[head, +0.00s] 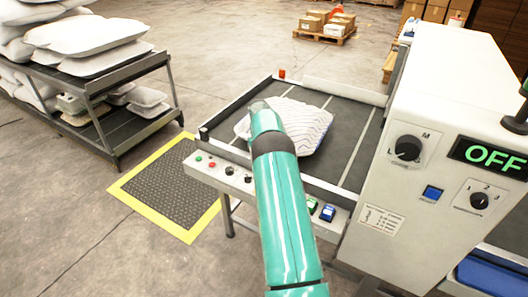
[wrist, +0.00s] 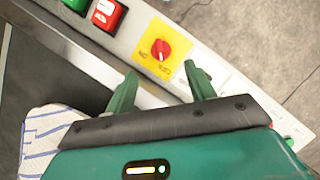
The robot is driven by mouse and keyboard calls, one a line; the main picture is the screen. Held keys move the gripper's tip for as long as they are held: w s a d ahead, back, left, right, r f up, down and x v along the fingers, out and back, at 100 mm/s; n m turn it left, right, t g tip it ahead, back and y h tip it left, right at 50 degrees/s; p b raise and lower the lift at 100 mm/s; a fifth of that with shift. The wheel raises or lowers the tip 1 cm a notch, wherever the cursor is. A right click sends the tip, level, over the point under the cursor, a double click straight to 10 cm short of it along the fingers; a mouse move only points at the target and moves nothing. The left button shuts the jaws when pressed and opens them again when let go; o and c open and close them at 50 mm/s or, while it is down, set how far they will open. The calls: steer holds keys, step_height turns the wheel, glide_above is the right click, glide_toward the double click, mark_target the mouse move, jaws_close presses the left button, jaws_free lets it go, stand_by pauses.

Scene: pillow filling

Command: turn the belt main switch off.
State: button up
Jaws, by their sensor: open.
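The wrist view shows a red rotary switch (wrist: 160,49) on a yellow plate (wrist: 176,66), set in the grey control rail (wrist: 215,90). Its pointer stands roughly upright in the picture; the small labels are too blurred to read. My gripper (wrist: 163,84) is open and empty, its two green fingers apart on either side of the yellow plate's lower part, with the knob beyond the tips. I cannot tell whether they touch the panel. In the head view my arm hides the gripper fingers and the red switch.
A striped pillow (head: 305,122) lies on the dark belt (head: 352,125). A red rocker switch (wrist: 106,14) sits beside the knob. The filling machine (head: 390,170) stands right, its display (head: 490,157) reading OFF. A pillow rack (head: 120,120) stands left, beside a yellow-edged mat (head: 170,185).

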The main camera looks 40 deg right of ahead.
steer(key=shift+v, duration=2.6)
